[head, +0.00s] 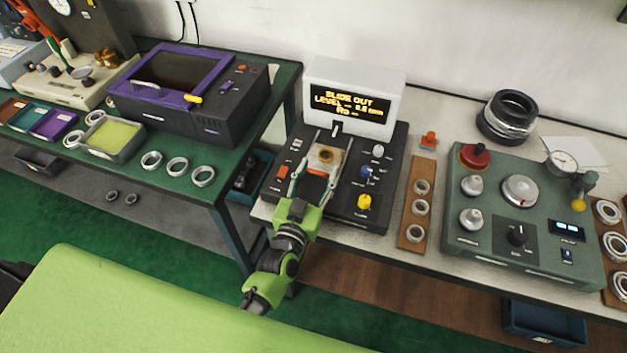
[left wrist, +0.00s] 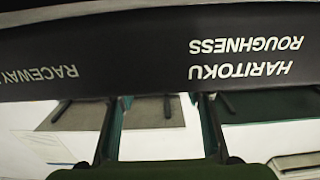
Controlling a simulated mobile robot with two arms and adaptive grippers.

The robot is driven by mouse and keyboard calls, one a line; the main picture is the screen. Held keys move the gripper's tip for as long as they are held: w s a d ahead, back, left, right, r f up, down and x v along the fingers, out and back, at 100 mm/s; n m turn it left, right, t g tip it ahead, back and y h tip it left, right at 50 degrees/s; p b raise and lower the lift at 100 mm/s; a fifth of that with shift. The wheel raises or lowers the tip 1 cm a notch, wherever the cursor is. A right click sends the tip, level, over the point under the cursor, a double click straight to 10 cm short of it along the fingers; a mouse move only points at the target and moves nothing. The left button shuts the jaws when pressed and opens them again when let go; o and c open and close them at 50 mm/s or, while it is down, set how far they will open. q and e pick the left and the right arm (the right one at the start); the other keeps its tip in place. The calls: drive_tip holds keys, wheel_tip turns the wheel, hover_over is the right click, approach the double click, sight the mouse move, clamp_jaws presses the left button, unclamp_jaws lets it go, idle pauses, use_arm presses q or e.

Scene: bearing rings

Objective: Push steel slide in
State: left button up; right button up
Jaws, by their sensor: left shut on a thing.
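The black roughness tester (head: 338,210) stands on the middle bench. Its screen (head: 348,103) reads "SLIDE OUT", with smaller lines on level and Ra. The steel slide (head: 318,172) sticks out toward me at the tester's middle, with a tan block (head: 325,157) holding a small round part behind it. My left gripper (head: 314,178) reaches in from the front, with one finger on each side of the slide, shut on it. In the left wrist view the two fingers (left wrist: 160,128) stand apart below the tester's lettered black front (left wrist: 150,62); the grip itself is hidden there. My right gripper is out of view.
Knobs, including a yellow one (head: 364,202), stand close right of the slide. A wooden strip with rings (head: 413,240) and a green gauge unit (head: 490,245) lie further right. A purple-framed machine (head: 215,115) is on the left bench.

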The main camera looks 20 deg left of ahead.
use_arm(q)
drive_tip(key=shift+s+d, duration=0.1)
drive_tip(key=shift+s, duration=0.05)
drive_tip(key=o, duration=1.3)
drive_tip(key=s, duration=1.2)
drive_tip(key=shift+a, duration=0.2)
